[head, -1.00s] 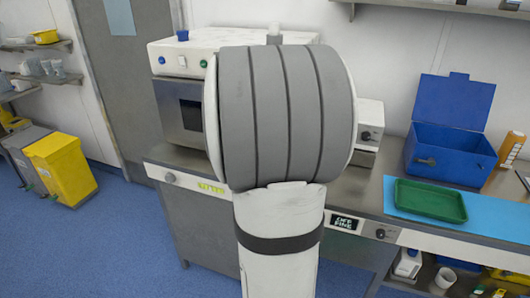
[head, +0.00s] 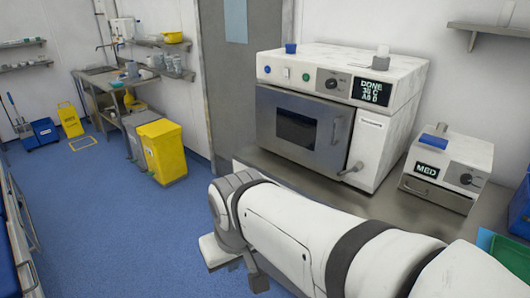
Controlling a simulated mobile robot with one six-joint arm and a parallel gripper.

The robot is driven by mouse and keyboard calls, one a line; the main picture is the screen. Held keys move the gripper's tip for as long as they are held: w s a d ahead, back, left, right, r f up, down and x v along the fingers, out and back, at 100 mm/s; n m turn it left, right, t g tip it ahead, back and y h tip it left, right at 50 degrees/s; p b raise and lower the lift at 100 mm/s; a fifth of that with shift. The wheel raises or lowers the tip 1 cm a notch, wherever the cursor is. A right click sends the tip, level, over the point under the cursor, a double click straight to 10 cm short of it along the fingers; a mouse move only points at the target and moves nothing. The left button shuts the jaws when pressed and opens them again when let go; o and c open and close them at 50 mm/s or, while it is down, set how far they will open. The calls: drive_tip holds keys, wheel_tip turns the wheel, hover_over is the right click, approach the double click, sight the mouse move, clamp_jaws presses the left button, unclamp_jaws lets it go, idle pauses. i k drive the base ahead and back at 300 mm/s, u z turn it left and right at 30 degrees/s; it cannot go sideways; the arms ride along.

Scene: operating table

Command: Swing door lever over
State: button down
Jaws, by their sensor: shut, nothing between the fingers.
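The steriliser (head: 390,150), a white and grey box, stands on the steel bench against the wall in the head view. Its grey front door (head: 270,145) has a dark window and looks closed. A metal door lever (head: 351,170) sits at the lower right of the front and slants down to the left. A display (head: 370,91) on the top panel reads DONE with smaller lines below. My white arm reaches from the lower right to the left, in front of the bench and below the lever.
A smaller white device (head: 447,168) with a MED display stands right of the steriliser. A green tray (head: 485,240) and a blue box (head: 520,215) are cut off at the right edge.

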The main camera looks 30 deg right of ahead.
sight(359, 166)
drive_tip(key=u, duration=1.1)
drive_tip(key=k, duration=0.95)
drive_tip(key=z, duration=1.2)
drive_tip(key=i, duration=1)
drive_tip(key=z, duration=0.05)
